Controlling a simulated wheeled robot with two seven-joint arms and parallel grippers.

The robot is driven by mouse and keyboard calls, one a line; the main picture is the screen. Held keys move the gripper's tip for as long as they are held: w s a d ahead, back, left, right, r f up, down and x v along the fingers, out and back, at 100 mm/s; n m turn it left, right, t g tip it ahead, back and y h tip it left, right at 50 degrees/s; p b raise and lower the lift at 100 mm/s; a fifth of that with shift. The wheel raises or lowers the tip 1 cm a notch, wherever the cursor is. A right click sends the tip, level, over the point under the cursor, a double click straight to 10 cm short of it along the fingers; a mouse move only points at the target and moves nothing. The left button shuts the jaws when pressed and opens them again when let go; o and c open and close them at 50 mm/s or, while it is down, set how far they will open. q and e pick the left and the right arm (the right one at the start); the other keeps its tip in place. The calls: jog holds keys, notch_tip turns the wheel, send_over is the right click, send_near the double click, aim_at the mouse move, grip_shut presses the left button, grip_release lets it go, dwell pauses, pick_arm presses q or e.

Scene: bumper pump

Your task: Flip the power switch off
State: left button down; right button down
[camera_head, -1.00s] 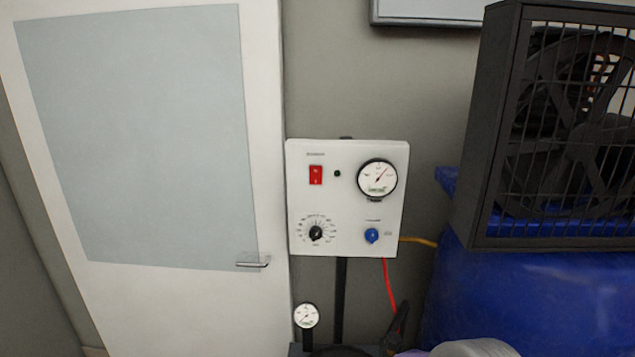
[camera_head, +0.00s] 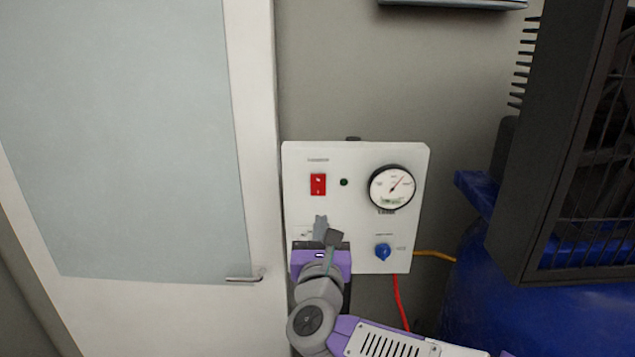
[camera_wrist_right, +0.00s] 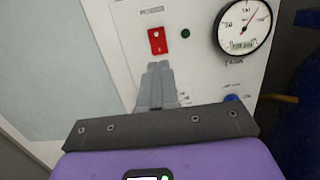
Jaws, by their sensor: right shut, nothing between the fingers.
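The red power switch (camera_head: 318,184) sits at the upper left of a white control panel (camera_head: 298,215). In the right wrist view the switch (camera_wrist_right: 157,41) shows just beyond my fingertips. My right gripper (camera_head: 321,220) is shut and empty, in front of the panel's lower left, with its fingertips below the switch. The gripper hides the black dial. My left gripper is not in view.
A round gauge (camera_head: 392,187), a small green light (camera_head: 344,182) and a blue knob (camera_head: 383,252) are on the panel. A door with a handle (camera_head: 245,277) stands to the left. A blue tank (camera_head: 480,290) and dark fan housing (camera_head: 555,150) stand to the right.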

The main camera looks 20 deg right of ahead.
aim_at(321, 180)
jog(key=p+x, duration=0.5)
jog(key=x, duration=0.9)
jog(key=shift+f, duration=0.1)
jog(key=shift+a, duration=0.1)
